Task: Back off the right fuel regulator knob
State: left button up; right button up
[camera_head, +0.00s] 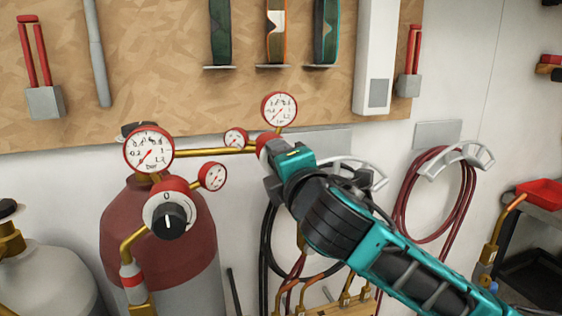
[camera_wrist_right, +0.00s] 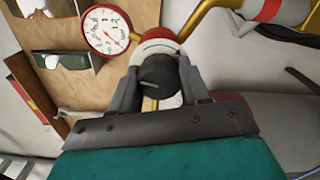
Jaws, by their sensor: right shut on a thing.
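The right regulator has a large red-rimmed gauge (camera_head: 280,109) and a small gauge (camera_head: 236,139), joined to a brass pipe. My right gripper (camera_head: 265,158) reaches it from the right and covers its knob in the head view. In the right wrist view the black fuel knob (camera_wrist_right: 159,74) sits between the two fingers of my right gripper (camera_wrist_right: 160,85), which is shut on it. Behind the knob is a red and white dial, partly hidden, so its numbers cannot be read. The large gauge (camera_wrist_right: 107,31) shows beside it. My left gripper is not in view.
A second regulator with a large gauge (camera_head: 149,150) and black knob (camera_head: 173,221) sits left, on a dark red cylinder (camera_head: 118,225). Brass pipe (camera_head: 205,152) links toward the right regulator. Coiled hoses (camera_head: 405,205) hang right. A wooden board (camera_head: 160,50) with goggles is behind.

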dwell(0.3)
jog(key=o, duration=1)
jog(key=shift+o, duration=0.2)
jog(key=shift+s, duration=0.15)
jog(key=v, duration=1.2)
jog(key=shift+s+b, duration=0.3)
jog(key=shift+b, duration=0.15)
jog(key=shift+d, duration=0.15)
